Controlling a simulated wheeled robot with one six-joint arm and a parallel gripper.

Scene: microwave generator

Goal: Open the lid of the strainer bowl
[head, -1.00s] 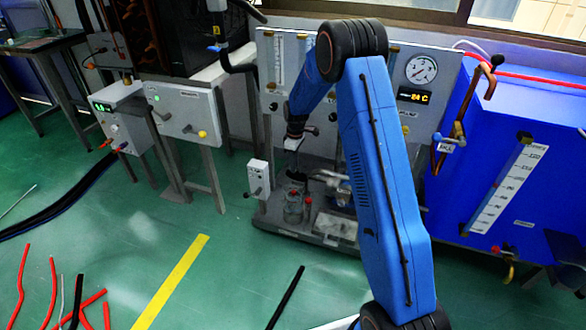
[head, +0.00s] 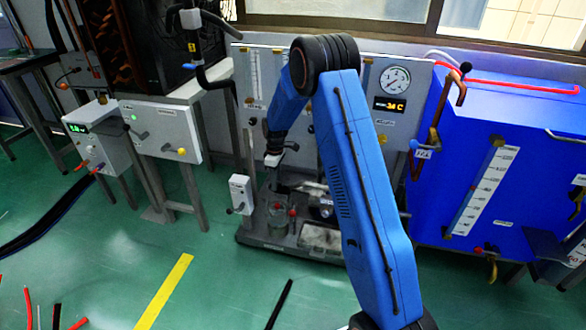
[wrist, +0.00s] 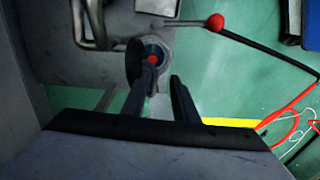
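The left finger overlaps the round part; contact is unclear.
The grey test bench (head: 250,75) with gauge and display stands behind my arm. A white box (head: 241,194) with a lever stands left of the bowl. A large blue tank (head: 490,150) is at the right. Red and black rods lie on the green floor, with a yellow stripe.

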